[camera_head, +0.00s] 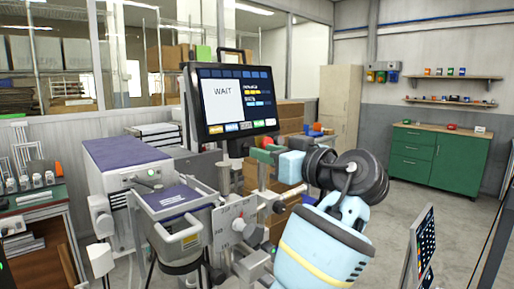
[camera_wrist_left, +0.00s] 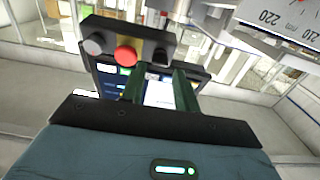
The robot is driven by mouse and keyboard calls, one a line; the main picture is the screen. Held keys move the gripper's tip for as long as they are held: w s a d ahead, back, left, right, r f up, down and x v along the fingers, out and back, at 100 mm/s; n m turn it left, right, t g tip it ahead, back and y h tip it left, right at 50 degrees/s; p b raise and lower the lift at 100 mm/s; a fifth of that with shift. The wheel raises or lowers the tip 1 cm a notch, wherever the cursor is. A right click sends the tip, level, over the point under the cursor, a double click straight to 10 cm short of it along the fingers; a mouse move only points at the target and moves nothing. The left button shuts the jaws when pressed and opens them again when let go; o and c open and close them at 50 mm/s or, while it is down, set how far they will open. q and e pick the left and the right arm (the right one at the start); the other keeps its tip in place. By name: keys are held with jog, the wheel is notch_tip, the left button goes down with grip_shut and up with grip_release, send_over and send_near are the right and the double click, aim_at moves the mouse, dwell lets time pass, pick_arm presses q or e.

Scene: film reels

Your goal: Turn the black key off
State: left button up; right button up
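The black key (camera_wrist_left: 160,57) is a small dark knob at the right end of a black control box (camera_wrist_left: 118,40) in the left wrist view. A red button and a grey button sit to its left on the same box. My left gripper (camera_wrist_left: 158,78) has two dark green fingers, spread apart with a gap between them. The key shows just beyond the fingertips, between them; I cannot tell whether they touch it. In the head view my left gripper (camera_head: 264,156) is at the machine, below the screen, and the key is too small to make out. My right gripper is not in view.
A screen (camera_head: 236,100) reading WAIT stands above the machine (camera_head: 150,185). A scale (camera_wrist_left: 290,22) marked 210 and 220 is close at the upper right of the wrist view. A green cabinet (camera_head: 437,158) stands at the back right, with open floor before it.

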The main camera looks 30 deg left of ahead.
pick_arm(q)
jog(key=x, duration=0.3)
jog(key=shift+a, duration=0.15)
grip_shut()
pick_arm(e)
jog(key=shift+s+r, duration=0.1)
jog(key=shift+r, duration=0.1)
